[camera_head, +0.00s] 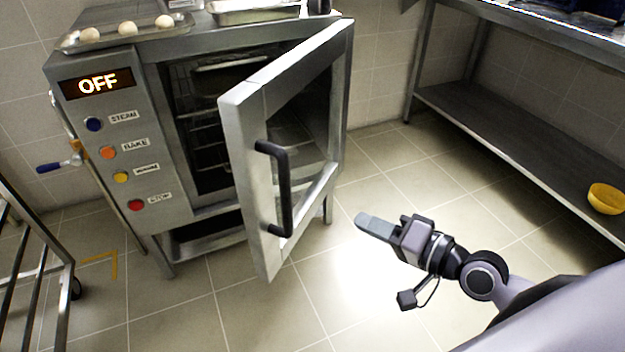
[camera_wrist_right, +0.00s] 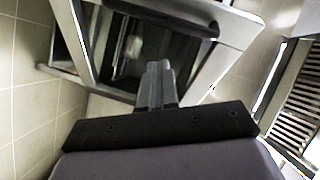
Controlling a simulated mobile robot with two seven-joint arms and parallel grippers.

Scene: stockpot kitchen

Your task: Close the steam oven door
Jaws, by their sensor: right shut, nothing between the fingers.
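The steam oven (camera_head: 165,130) stands at the left in the head view, with its display reading OFF. Its door (camera_head: 262,187) is hinged on the right side and stands part open, showing the racks (camera_head: 207,130) inside. A black handle (camera_head: 279,190) is on the door's outer face. The door also shows in the right wrist view (camera_wrist_right: 232,25), with its handle (camera_wrist_right: 165,14) at the top. My right gripper (camera_head: 362,221) is shut and empty, to the right of the door and apart from it. My left gripper is not in view.
A tray with dough balls (camera_head: 130,42) sits on the oven. A steel shelf table (camera_head: 530,130) with a yellow bowl (camera_head: 606,198) stands at the right. A rack with a wheel (camera_head: 40,260) is at the left edge. The tiled floor before the door is clear.

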